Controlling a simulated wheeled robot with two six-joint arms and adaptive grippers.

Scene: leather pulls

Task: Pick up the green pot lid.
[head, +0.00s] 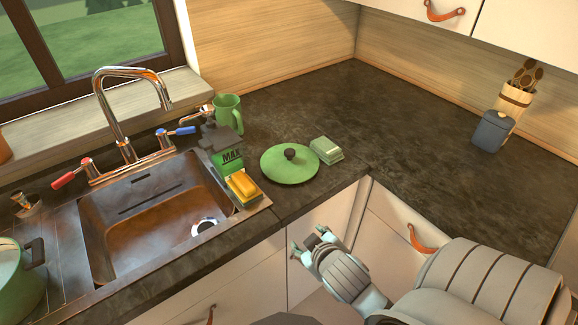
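The green pot lid (289,167) lies flat on the dark counter, right of the sink, with its dark round knob (290,154) facing up. My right gripper (308,238) is below and in front of the lid, off the counter's front edge, by the white cabinet fronts. Its fingers look spread, with nothing seen between them. It is apart from the lid. My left gripper is not in view.
A sponge (243,185), a green box (228,158) and a green mug (229,112) stand left of the lid. A small green block (326,150) sits close on its right. The sink (150,215) with tap and a green pot (18,275) are further left. The right counter is mostly clear.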

